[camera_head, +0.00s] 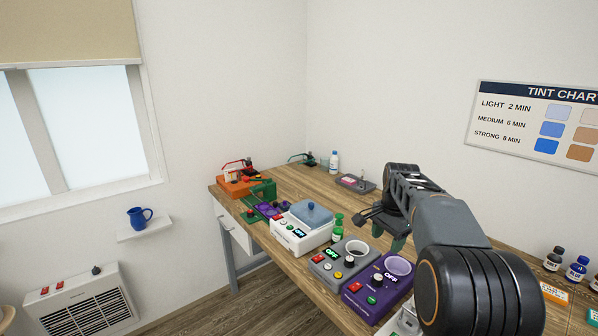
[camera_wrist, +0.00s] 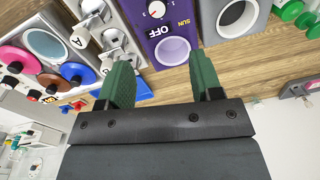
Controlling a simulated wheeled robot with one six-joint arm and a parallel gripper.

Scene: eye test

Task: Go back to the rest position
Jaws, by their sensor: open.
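My gripper (camera_head: 388,232) hangs over the right part of the wooden workbench (camera_head: 305,182) in the head view, with my dark arm reaching in from the lower right. In the wrist view its two green fingers (camera_wrist: 162,72) stand apart with nothing between them. They point toward a purple device (camera_wrist: 170,35) with a dial and a round well. The purple device (camera_head: 378,287) also shows in the head view, at the bench's front edge. How high the fingers are above the bench is hard to tell.
A grey device (camera_head: 338,263) and a white device with a blue lid (camera_head: 310,213) stand left of the purple one. Green bottles (camera_head: 337,232) stand close by. A small grey device (camera_head: 355,183) and a white bottle (camera_head: 334,160) are farther back. Dark bottles (camera_head: 577,268) stand at right.

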